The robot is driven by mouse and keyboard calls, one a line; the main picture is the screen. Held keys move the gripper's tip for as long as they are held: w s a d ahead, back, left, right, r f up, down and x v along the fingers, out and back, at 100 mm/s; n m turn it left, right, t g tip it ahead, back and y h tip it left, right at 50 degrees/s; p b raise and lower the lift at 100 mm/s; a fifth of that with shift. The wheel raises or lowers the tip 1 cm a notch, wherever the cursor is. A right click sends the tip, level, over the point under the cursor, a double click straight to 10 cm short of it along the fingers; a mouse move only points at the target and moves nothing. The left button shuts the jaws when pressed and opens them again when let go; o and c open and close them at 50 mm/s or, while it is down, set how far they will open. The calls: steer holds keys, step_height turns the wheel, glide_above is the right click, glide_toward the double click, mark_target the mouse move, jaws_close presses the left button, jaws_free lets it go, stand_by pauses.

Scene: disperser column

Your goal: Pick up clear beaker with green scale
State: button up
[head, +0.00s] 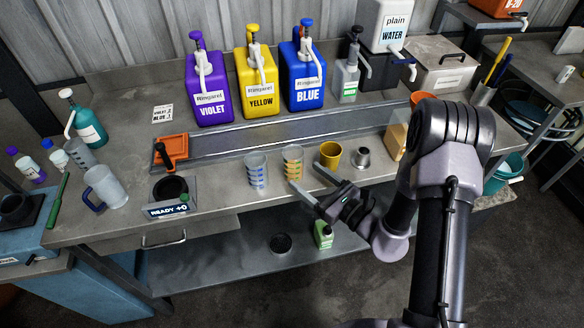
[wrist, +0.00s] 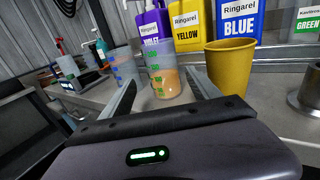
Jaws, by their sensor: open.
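The clear beaker with green scale (head: 292,162) stands upright on the steel bench, and something orange-tan shows in or through its lower part. It also shows in the wrist view (wrist: 163,72), framed between my two fingers. My gripper (head: 304,176) is open, low over the bench front, its fingers pointing at this beaker. In the wrist view my gripper (wrist: 162,82) has a finger on each side of the beaker; I cannot tell whether the fingertips reach past it. A clear beaker with blue scale (head: 256,169) stands just left of it.
A yellow cup (head: 330,154) stands close on the right, with a steel cup (head: 363,158) beyond it. Violet (head: 206,90), yellow (head: 256,85) and blue (head: 302,78) dispensers line the back. A black round plate with a READY display (head: 168,210) lies left.

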mark_target(292, 164)
steer(key=b+x, duration=0.1)
steer(key=x, duration=0.6)
steer(key=shift+w+f, duration=0.15)
steer(key=shift+w, duration=0.2)
steer(key=c, duration=1.4)
